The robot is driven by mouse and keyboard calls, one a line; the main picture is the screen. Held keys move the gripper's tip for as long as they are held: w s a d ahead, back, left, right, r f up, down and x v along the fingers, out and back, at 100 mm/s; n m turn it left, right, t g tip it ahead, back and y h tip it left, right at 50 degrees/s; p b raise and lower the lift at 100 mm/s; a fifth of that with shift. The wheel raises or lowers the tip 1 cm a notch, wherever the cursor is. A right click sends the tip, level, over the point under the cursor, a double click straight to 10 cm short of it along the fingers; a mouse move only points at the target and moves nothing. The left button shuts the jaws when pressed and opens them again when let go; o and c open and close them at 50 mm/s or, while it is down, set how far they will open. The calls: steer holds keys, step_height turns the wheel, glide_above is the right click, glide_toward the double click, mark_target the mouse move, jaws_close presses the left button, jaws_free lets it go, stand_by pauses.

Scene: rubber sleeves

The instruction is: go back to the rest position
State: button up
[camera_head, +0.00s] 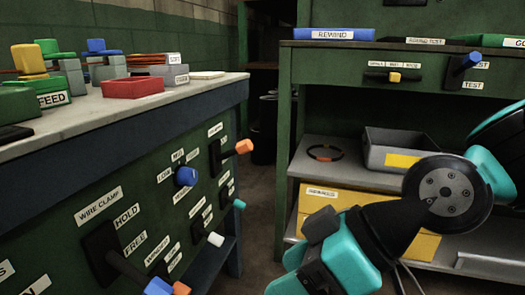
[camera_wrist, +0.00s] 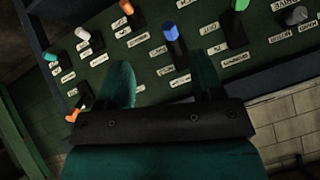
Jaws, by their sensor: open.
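My gripper (camera_wrist: 164,82) shows in the wrist view with its two teal fingers well apart and nothing between them. It faces a dark green panel (camera_wrist: 205,38) with labelled controls. A blue-tipped control (camera_wrist: 171,34) shows beyond the gap between the fingers; I cannot tell how near it is. In the head view my teal and black arm reaches in from the right. My fingertips cannot be made out there.
The left workbench panel carries levers, including a blue knob (camera_head: 185,176), an orange one (camera_head: 243,147) and a white one (camera_head: 215,239). A red tray (camera_head: 132,88) lies on its top. At the right, a grey bin (camera_head: 385,157) and yellow boxes (camera_head: 317,197) sit beneath the green bench.

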steer(key=s+d+r+m+g+h+p, duration=0.1)
steer(key=s+d+r+m+h+p, duration=0.15)
steer(key=d, duration=0.35)
steer(key=s+d+r+m+h+p, duration=0.1)
steer(key=d+r+m+h, duration=0.15)
steer(key=d, duration=0.35)
step_height(320, 180, up, 36)
steer(key=p, duration=3.6)
steer(key=shift+a+f+m, duration=0.2)
steer(key=shift+a+m, duration=0.1)
steer(key=shift+a, duration=0.05)
